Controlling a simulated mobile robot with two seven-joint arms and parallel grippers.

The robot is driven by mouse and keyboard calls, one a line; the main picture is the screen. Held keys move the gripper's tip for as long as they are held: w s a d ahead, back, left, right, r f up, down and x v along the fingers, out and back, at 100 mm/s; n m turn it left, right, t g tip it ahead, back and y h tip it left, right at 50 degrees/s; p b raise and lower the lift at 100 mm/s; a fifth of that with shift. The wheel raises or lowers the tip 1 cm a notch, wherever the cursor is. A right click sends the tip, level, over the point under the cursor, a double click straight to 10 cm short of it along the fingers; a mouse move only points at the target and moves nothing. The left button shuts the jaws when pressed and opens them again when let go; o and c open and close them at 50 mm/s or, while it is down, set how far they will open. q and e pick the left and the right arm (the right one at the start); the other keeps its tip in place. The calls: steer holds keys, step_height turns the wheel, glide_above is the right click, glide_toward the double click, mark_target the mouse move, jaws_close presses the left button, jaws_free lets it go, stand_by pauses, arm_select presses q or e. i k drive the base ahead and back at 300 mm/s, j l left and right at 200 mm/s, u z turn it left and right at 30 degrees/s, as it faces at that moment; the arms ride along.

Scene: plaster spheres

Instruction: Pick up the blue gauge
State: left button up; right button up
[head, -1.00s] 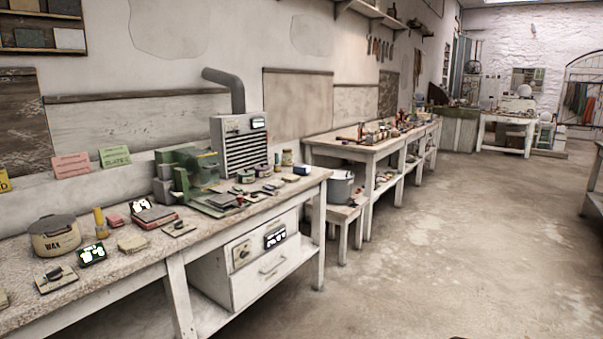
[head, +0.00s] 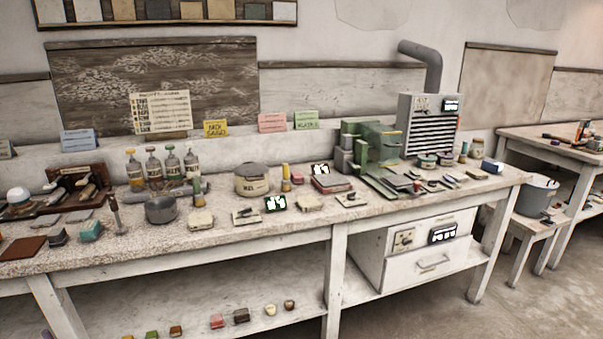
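No thing in the head view can be surely told as the blue gauge. A small blue block with a pale top (head: 493,166) lies near the right end of the long workbench (head: 225,237). A teal-blue block (head: 90,229) sits near the bench's left front. Several small dark and pale pieces lie around the green machine (head: 372,150), too small to make out. Neither of my grippers is in view.
A wax pot (head: 252,180), a grey bowl (head: 161,210), several bottles (head: 172,165) and card signs crowd the bench. Small blocks lie on the shelf below. A grey bucket (head: 536,195) stands on a stool at the right. Bare floor shows at the lower right.

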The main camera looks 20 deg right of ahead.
mark_target(491, 167)
steer(key=i+l, duration=0.15)
steer(key=l, duration=0.25)
steer(key=i+l+z, duration=0.1)
steer(key=l, duration=0.25)
steer(key=i+l, duration=0.25)
steer(key=l, duration=0.15)
steer(key=i+l+z, duration=0.1)
steer(key=l, duration=0.25)
steer(key=i+l, duration=0.25)
steer(key=l+z, duration=0.05)
steer(key=l, duration=0.05)
